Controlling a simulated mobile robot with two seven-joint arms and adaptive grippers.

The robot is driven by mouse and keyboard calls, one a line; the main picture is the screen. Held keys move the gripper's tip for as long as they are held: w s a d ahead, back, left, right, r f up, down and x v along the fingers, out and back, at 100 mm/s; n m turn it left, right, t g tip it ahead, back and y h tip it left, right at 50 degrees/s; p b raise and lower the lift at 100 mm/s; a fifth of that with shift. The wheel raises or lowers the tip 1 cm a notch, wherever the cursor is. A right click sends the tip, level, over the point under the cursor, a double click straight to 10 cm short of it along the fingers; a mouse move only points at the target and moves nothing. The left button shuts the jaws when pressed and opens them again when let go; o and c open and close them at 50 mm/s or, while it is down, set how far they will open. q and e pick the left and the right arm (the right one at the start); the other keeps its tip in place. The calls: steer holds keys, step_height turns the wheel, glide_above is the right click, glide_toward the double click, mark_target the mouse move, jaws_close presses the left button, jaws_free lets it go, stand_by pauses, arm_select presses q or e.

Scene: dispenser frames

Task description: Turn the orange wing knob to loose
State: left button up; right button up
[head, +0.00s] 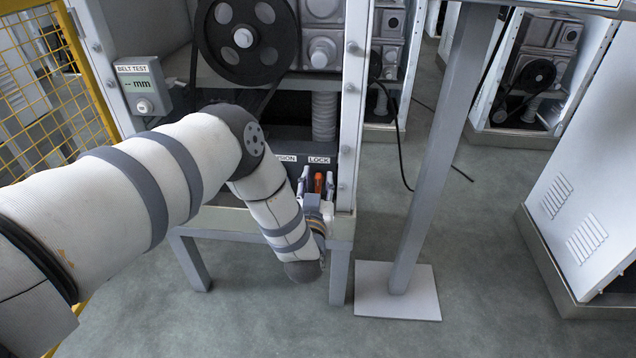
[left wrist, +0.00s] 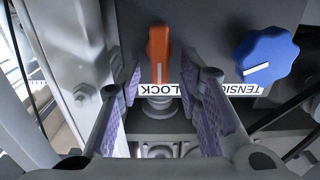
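The orange wing knob (head: 318,182) is on the machine's lower front, just below the LOCK label (head: 319,160). In the left wrist view the orange knob (left wrist: 158,50) is upright, with a white mark on its lower end toward the LOCK label (left wrist: 168,107). My left gripper (head: 317,178) is open, with one finger on each side of the knob in the head view. In the left wrist view its fingertips (left wrist: 163,78) are spread around the knob's lower end, with gaps showing. Contact is not visible. My right gripper is not in view.
A blue round knob (left wrist: 266,56) with a white mark sits to the right in the left wrist view. A white upright post (head: 347,110) stands close right of the gripper. A grey pole (head: 432,150) stands right.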

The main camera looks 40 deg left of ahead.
arm_select(q)
jaws_close()
steer(key=n, duration=0.2)
steer(key=n+p, duration=0.1)
steer(key=n, duration=0.1)
steer(key=shift+s+a+r, duration=0.1)
steer(key=shift+s+a, duration=0.05)
steer(key=shift+a, duration=0.15)
steer(key=n, duration=0.3)
steer(key=shift+s+a+f+n+p, duration=0.15)
steer(key=shift+a+f+n+p, duration=0.05)
steer(key=shift+a+n+p, duration=0.1)
steer(key=n, duration=0.5)
steer(key=shift+s+a+f, duration=0.15)
steer(key=shift+a+f, duration=0.05)
steer(key=shift+f, duration=0.2)
steer(key=shift+f+n+b, duration=0.2)
steer(key=shift+n, duration=1.15)
steer(key=shift+f+n+b, duration=0.15)
steer(key=shift+n+b, duration=0.05)
steer(key=shift+n, duration=1.15)
